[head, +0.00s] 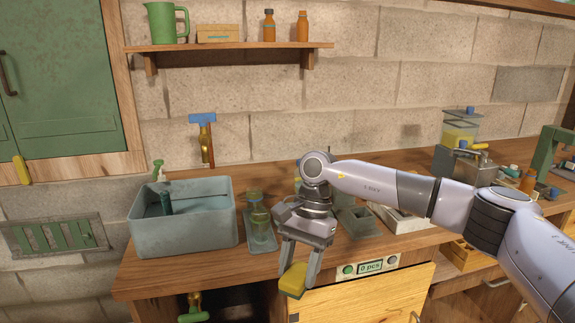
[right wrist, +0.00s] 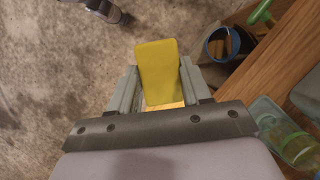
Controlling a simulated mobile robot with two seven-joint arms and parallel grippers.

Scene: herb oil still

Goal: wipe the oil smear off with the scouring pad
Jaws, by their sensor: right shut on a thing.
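The scouring pad (head: 293,281), yellow with a darker underside, is held between the fingers of my right gripper (head: 299,268). The gripper points down in front of the workbench's front edge, with the pad at drawer height. In the right wrist view the pad (right wrist: 157,62) sticks out beyond the fingers (right wrist: 160,88), with bare floor behind it. I cannot make out the oil smear in either view. My right arm and gripper hide part of the bench. My left gripper is not in view.
The wooden workbench (head: 160,282) carries a grey basin (head: 182,231) at left, glass jars on a tray (head: 260,241), and grey containers (head: 358,222) behind my gripper. A metal can (head: 462,164) stands at right.

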